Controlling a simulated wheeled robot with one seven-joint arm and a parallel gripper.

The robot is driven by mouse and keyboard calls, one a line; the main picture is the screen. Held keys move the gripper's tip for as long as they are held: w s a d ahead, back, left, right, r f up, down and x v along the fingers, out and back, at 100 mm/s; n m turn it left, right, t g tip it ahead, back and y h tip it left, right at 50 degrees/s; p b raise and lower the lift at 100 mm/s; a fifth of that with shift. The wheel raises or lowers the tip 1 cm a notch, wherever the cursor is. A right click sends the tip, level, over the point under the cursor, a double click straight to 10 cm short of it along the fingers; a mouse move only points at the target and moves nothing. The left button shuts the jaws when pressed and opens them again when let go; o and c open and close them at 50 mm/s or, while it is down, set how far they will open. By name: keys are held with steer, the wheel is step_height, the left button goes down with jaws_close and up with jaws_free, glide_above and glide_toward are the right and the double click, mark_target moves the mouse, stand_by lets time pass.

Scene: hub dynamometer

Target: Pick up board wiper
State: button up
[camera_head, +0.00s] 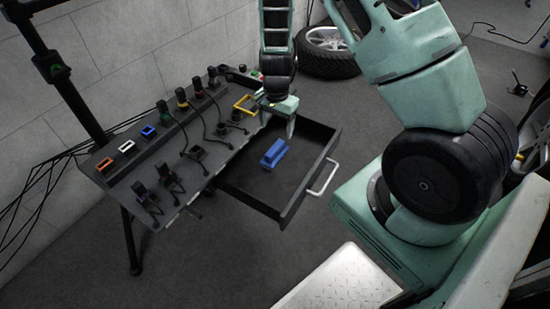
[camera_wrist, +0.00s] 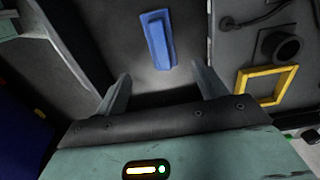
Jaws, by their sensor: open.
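The board wiper (camera_head: 274,153) is a blue block lying in an open dark drawer (camera_head: 249,193). In the wrist view the blue wiper (camera_wrist: 158,40) lies ahead of my fingers, on the drawer floor, a little left of the middle between them. My gripper (camera_head: 291,128) is over the far side of the drawer, apart from the wiper. In the wrist view its two fingers (camera_wrist: 163,84) are spread wide with nothing between them.
The drawer has a pale handle (camera_head: 324,178) on its right. The dark bench panel (camera_head: 160,150) left of it carries several plugs, cables and coloured frames. A yellow frame (camera_wrist: 267,85) is beside my right finger in the wrist view. A tyre (camera_head: 328,50) lies behind.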

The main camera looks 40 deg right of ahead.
mark_target(275, 148)
steer(key=f+b, duration=0.4)
steer(key=f, duration=0.7)
steer(key=shift+a+f, duration=0.1)
steer(key=shift+a, duration=0.1)
steer(key=c, duration=1.2)
steer(key=shift+r, duration=0.2)
step_height(275, 148, up, 10)
steer(key=p, duration=0.4)
